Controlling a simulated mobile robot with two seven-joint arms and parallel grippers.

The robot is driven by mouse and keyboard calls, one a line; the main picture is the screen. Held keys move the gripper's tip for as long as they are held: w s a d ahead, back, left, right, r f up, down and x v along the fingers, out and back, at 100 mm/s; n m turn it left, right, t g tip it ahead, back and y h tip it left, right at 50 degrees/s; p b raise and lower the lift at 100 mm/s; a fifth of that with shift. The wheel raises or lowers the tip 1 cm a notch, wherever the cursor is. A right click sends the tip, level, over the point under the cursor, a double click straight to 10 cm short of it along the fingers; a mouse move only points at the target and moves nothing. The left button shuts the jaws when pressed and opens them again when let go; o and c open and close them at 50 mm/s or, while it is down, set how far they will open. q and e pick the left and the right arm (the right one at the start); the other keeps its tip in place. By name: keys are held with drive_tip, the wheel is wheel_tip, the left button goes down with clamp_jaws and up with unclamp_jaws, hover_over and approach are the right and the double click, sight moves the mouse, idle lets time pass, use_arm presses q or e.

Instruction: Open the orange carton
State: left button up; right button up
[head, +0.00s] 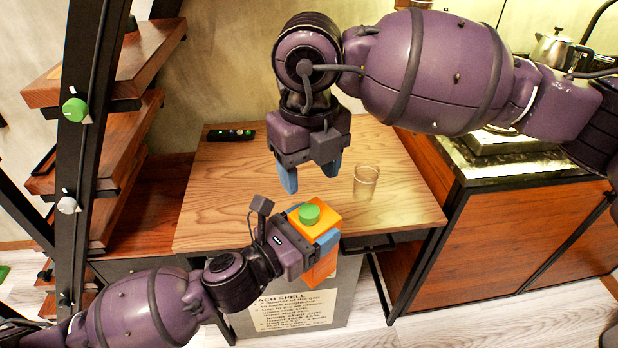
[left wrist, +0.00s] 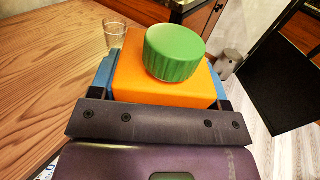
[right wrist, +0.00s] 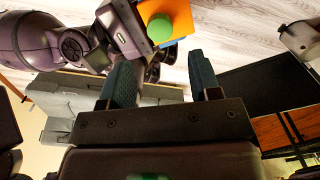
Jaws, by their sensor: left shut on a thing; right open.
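The orange carton (head: 322,217) has a green screw cap (head: 309,214) on its top. My left gripper (head: 312,232) is shut on the carton and holds it upright at the table's front edge. In the left wrist view the carton (left wrist: 160,82) sits between the blue fingers, with the cap (left wrist: 174,52) on it. My right gripper (head: 311,176) is open and empty, pointing down above the table, behind and above the carton. In the right wrist view the cap (right wrist: 160,29) and carton (right wrist: 181,14) show beyond the open fingers (right wrist: 163,85). The carton's lower part is partly hidden.
A clear glass (head: 366,181) stands on the wooden table (head: 220,195) to the right of the carton. A black remote-like object (head: 231,134) lies at the back left. A counter (head: 500,195) with a kettle (head: 552,47) is at right.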

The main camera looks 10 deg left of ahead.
sight(309, 210)
drive_tip(key=shift+f, duration=3.85)
drive_tip(key=c, duration=0.9)
drive_tip(key=shift+n, duration=1.5)
drive_tip(key=o, duration=1)
drive_tip(key=shift+r, duration=0.1)
